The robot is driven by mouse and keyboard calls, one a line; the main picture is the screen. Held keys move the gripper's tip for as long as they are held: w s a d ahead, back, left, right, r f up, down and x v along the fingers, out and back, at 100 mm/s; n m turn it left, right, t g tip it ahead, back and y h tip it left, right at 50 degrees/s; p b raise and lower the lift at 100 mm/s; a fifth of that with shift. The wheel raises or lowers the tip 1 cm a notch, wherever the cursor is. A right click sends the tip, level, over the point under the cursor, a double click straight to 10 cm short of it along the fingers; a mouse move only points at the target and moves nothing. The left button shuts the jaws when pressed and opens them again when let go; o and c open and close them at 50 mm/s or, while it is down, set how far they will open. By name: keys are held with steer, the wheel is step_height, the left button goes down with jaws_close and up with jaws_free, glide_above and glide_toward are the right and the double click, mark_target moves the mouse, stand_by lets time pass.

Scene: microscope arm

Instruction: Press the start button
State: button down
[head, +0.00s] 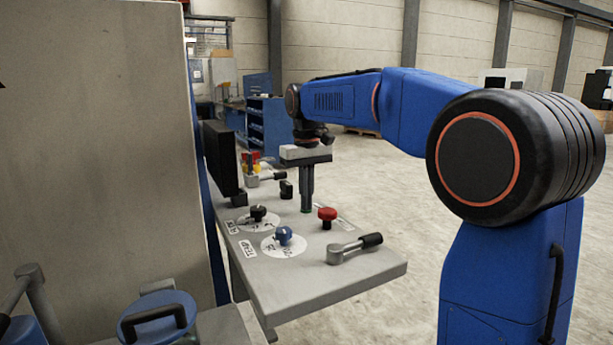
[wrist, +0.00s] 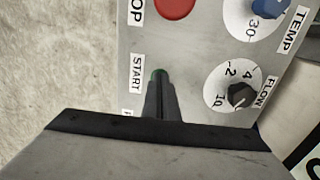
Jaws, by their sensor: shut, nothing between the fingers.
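The green start button (wrist: 159,72) shows as a small sliver just past my fingertips in the wrist view, beside the START label (wrist: 137,73). My gripper (head: 306,207) points straight down over the grey control panel (head: 300,285), its fingers together and empty. In the wrist view my gripper (wrist: 161,82) covers most of the button. In the head view the fingers hide the button. I cannot tell whether the tips touch it.
A red stop button (head: 327,215) stands close to the right of my fingers. A blue TEMP knob (head: 284,235), a black FLOW knob (head: 258,213) and a lever with a black grip (head: 356,247) stand up from the panel. A dark upright screen (head: 220,158) stands at the left.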

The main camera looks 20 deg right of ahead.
step_height(320, 180, up, 17)
steer(key=shift+r, duration=0.2)
stand_by(0.3)
steer(key=shift+s, duration=0.1)
